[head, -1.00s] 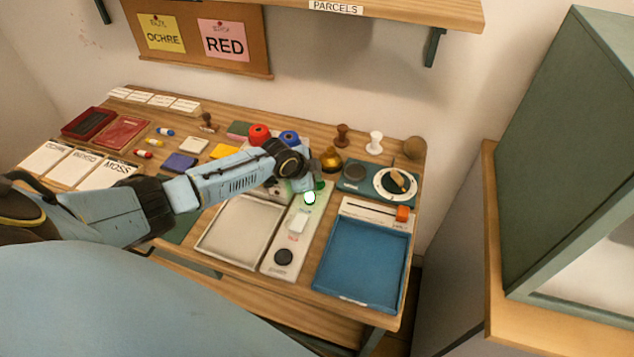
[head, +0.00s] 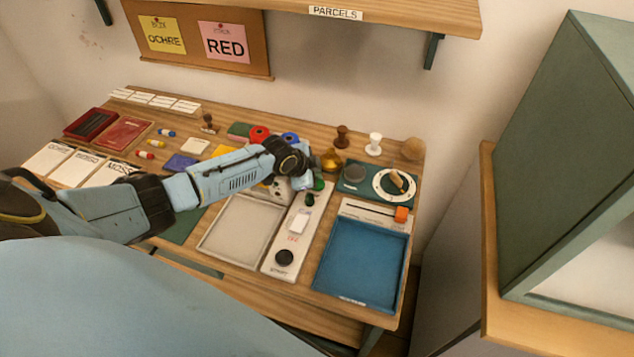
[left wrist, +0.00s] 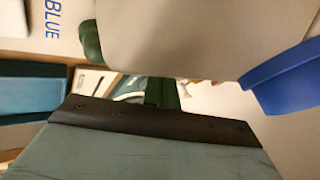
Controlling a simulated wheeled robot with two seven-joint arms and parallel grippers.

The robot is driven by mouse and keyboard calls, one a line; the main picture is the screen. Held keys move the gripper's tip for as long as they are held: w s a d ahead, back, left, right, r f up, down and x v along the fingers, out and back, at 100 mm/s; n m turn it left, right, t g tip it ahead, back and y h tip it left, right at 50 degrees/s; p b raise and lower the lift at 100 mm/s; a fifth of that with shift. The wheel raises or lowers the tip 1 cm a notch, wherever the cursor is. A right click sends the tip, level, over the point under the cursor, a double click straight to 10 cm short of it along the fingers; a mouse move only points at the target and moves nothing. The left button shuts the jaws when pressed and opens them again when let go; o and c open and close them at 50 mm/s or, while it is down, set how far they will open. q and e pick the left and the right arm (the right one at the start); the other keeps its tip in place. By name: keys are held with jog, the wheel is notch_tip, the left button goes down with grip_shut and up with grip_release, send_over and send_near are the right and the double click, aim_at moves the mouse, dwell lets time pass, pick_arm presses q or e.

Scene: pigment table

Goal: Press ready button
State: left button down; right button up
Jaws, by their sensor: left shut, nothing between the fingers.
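A narrow pale control panel (head: 277,263) lies between two trays on the desk. It carries a black round button (head: 285,258) at its near end, a white rectangle with red lettering, and a small dark green round piece (head: 309,199) towards its far end. Another green round piece (head: 318,184) sits just beyond. The labels are too small to read, so I cannot tell which is the ready button. My left gripper (head: 303,182) is shut and empty at the panel's far end, beside the green pieces; I cannot tell whether it touches them. My right gripper is out of view.
A grey tray (head: 204,246) lies left of the panel and a blue tray (head: 318,279) right of it. A green cabinet (head: 560,150) rises at the right.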

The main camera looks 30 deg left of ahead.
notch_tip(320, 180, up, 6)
jog(key=p, duration=0.5)
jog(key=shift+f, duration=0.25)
